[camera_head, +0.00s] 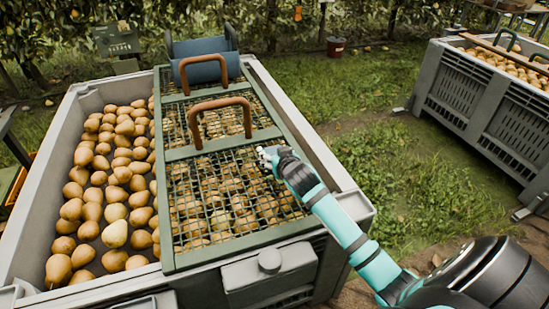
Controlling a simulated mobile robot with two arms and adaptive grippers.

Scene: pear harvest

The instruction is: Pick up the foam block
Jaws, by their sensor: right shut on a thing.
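My right gripper (267,156) comes in from the lower right and is at the right side of the green mesh lid (170,225), low over the mesh. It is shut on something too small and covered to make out. I cannot pick out the foam block for certain. A blue piece (203,68) with dark upright ends sits at the far end of the lid, well beyond my right gripper; I cannot tell whether it is foam. My left gripper is not in view.
The lid has two brown handles (222,103) standing up from it and covers the right part of a grey crate (40,215) of pears (114,234). A second grey crate (475,95) stands at the right. Grass (385,170) lies between them. A dark red bucket (336,47) stands behind.

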